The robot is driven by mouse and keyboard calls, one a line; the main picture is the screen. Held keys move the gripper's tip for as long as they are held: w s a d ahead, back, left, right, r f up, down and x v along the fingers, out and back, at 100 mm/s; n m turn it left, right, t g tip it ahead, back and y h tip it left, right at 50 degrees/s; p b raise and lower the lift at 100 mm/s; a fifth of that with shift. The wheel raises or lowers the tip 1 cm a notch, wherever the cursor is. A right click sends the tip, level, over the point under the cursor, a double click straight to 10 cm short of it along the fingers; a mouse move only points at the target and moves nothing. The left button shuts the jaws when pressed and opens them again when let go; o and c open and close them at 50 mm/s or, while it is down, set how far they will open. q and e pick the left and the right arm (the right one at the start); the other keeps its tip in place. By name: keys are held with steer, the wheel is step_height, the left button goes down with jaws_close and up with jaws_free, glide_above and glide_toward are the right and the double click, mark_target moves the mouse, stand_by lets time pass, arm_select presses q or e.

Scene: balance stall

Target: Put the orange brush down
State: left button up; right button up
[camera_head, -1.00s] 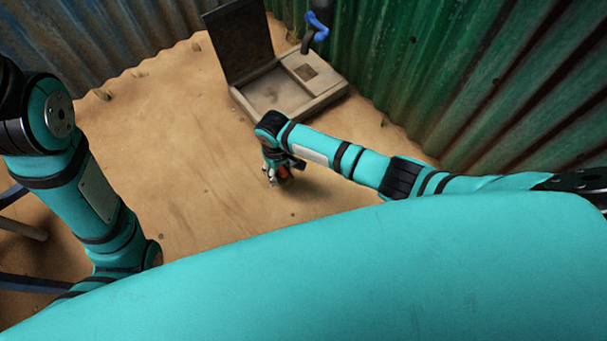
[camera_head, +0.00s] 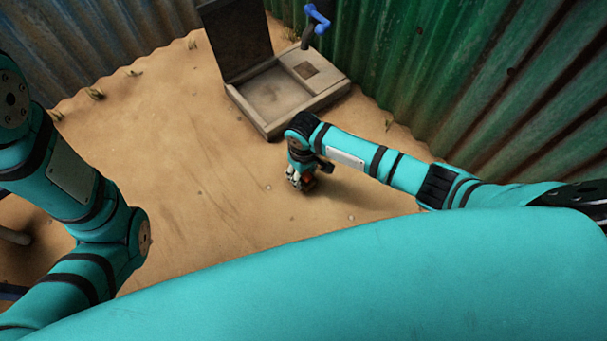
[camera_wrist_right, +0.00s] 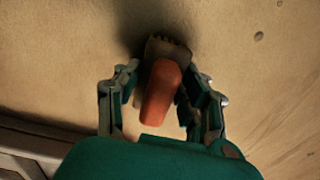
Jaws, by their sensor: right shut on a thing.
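The orange brush (camera_wrist_right: 162,90) is between the fingers of my right gripper (camera_wrist_right: 162,95), with its dark bristle end pointing to the top of the right wrist view. My right gripper is shut on it. In the head view my right gripper (camera_head: 300,183) points down low over the sandy floor, and a small orange-red part of the brush (camera_head: 309,184) shows beside the fingers. A dark shadow lies close to the brush; I cannot tell whether it touches the sand. My left arm is at the left edge of the head view, but its gripper does not show.
An open shallow box (camera_head: 323,100) with a raised dark lid (camera_head: 236,38) stands on the sand beyond my right gripper. A blue crank handle (camera_head: 317,19) is behind it. Corrugated metal walls (camera_head: 450,70) close off the back and right. The sand (camera_head: 170,150) to the left is clear.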

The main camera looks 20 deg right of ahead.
steer(key=shift+f, duration=0.15)
steer(key=o, duration=1)
